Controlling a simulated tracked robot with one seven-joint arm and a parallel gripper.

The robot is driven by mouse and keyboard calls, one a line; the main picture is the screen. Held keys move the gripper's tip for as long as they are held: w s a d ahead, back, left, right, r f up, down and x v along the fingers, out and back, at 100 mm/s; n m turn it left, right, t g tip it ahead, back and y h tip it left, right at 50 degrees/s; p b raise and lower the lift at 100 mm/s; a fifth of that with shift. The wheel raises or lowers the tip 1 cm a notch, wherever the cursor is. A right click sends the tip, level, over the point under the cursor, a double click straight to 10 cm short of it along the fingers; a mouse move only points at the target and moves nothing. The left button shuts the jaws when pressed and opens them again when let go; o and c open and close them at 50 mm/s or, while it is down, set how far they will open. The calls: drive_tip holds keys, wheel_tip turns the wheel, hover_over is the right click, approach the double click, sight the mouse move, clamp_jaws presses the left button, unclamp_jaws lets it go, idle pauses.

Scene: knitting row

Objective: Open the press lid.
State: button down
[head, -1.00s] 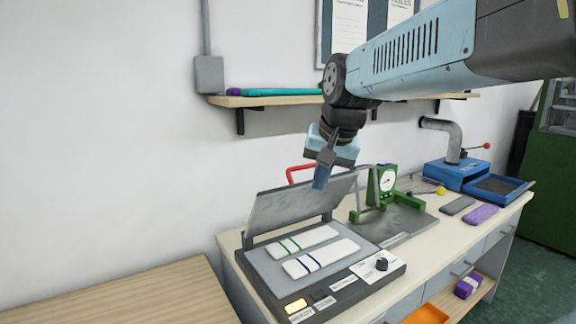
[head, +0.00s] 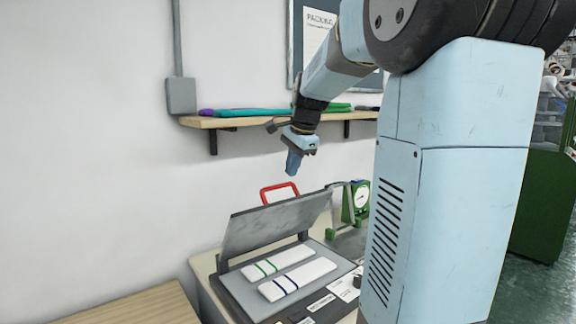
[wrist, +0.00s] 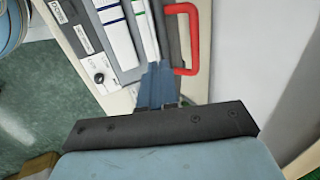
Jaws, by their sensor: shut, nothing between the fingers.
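The press lid (head: 278,222) is a grey plate, raised and tilted back from the press base (head: 236,292). Its red handle (head: 280,193) stands at the lid's top edge, and the handle also shows in the wrist view (wrist: 193,40). Two white folded pieces (head: 290,272) with green and blue stripes lie on the press bed. My gripper (head: 291,170) is shut and empty, in the air above the red handle and apart from it. In the wrist view the closed fingers (wrist: 157,85) point toward the press, beside the handle.
A wall shelf (head: 200,122) with folded cloths is behind my gripper. A green dial gauge (head: 358,200) stands right of the lid. A wooden table (head: 135,305) is at the lower left. My arm hides the right part of the bench.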

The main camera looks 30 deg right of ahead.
hover_over(282, 202)
drive_tip(key=s, duration=0.3)
wheel_tip(282, 202, down, 6)
drive_tip(key=w, duration=0.3)
drive_tip(key=shift+f, duration=0.35)
drive_tip(key=shift+w+a, duration=0.2)
drive_tip(key=shift+w, duration=0.5)
